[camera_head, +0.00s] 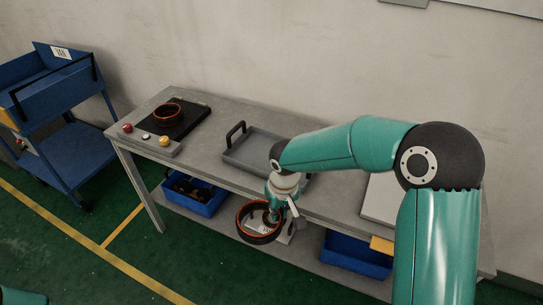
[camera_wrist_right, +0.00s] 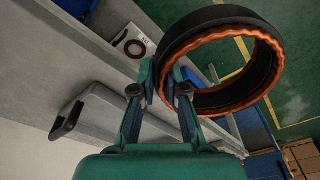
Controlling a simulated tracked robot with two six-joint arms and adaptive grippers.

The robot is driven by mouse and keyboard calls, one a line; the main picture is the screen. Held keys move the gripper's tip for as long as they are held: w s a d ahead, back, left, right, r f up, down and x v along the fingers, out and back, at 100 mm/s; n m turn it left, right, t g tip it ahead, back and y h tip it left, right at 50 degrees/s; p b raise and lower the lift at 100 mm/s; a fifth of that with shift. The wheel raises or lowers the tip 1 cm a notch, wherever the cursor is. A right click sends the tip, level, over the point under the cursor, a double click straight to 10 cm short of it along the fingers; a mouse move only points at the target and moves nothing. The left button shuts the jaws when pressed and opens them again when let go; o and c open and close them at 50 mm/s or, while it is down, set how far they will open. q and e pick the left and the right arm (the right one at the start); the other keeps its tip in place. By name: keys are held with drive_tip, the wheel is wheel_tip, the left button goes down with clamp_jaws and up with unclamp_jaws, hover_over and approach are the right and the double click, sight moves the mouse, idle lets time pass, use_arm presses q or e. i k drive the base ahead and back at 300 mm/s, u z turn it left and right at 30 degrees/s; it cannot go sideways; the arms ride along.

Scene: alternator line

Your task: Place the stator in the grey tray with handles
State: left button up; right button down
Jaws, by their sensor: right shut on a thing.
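A stator, a black ring with an orange-copper inside (camera_head: 240,224), is held by my right gripper (camera_head: 273,212) in front of the table's front edge. In the right wrist view the right gripper (camera_wrist_right: 163,78) is shut on the wall of the stator (camera_wrist_right: 215,15). The grey tray with handles (camera_head: 237,157) is on the table, behind and above the stator in the head view. Its dark left handle shows; my right arm hides its right part. In the right wrist view the tray (camera_wrist_right: 100,108) is at the left. My left gripper is not in view.
Another similar ring (camera_head: 160,118) sits on a black pad (camera_head: 197,117) at the table's left, behind a button box (camera_head: 150,143). Blue bins (camera_head: 205,208) (camera_head: 345,254) stand on the lower shelf. A blue cart (camera_head: 75,150) is at the left. The table between pad and tray is clear.

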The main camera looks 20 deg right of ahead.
sight(256, 152)
drive_tip(key=i, duration=0.85)
